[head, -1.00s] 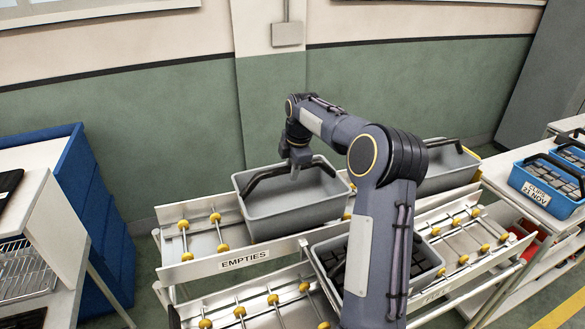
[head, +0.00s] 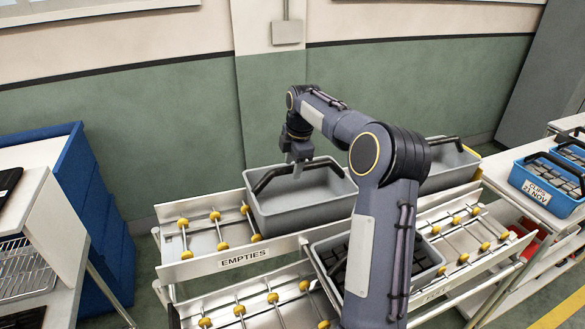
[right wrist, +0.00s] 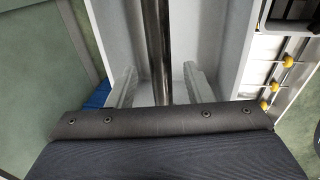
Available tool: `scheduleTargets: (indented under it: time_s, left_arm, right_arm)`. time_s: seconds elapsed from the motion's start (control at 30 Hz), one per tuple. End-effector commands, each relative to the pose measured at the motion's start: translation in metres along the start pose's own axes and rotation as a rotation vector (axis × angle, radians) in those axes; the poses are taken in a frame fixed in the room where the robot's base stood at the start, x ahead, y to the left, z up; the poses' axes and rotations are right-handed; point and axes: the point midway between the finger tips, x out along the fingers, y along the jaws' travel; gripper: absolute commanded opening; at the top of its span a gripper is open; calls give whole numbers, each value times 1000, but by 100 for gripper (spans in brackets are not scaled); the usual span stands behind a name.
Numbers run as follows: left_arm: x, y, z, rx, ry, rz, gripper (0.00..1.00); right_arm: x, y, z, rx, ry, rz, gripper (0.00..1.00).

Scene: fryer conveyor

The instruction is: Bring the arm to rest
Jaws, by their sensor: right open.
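My right gripper (head: 301,164) is at the black handle (head: 268,181) of a grey bin (head: 305,215) on the upper roller rack marked EMPTIES (head: 200,262). In the right wrist view the open gripper (right wrist: 160,92) has one finger on each side of the dark handle bar (right wrist: 157,45), with gaps between finger and bar. The bin stands upright on the rack and looks empty. My left gripper is not in view.
A second grey bin (head: 447,170) stands to the right, partly behind my arm. A grey bin with dark contents (head: 328,250) sits lower in front. Blue bins (head: 545,185) stand on the right bench. A blue cabinet (head: 85,190) is at left.

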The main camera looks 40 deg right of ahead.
Motion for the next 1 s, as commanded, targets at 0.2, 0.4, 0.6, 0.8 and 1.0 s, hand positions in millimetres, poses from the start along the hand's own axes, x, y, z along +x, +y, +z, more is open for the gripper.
scheduleTargets:
  time_s: [0.2, 0.4, 0.6, 0.8, 1.0]
  left_arm:
    - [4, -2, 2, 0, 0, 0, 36]
    - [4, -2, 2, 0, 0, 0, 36]
    - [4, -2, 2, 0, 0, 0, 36]
    - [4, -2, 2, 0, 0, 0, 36]
    - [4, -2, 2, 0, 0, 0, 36]
  right_arm:
    - [-39, 0, -1, -1, 1, 5, 46]
    - [-59, 0, 0, 0, 1, 3, 46]
    - [-61, 0, 0, 0, 1, 2, 46]
    - [-75, -13, -14, 58, 17, 19, 46]
    - [-108, -74, -56, 311, 91, 60, 46]
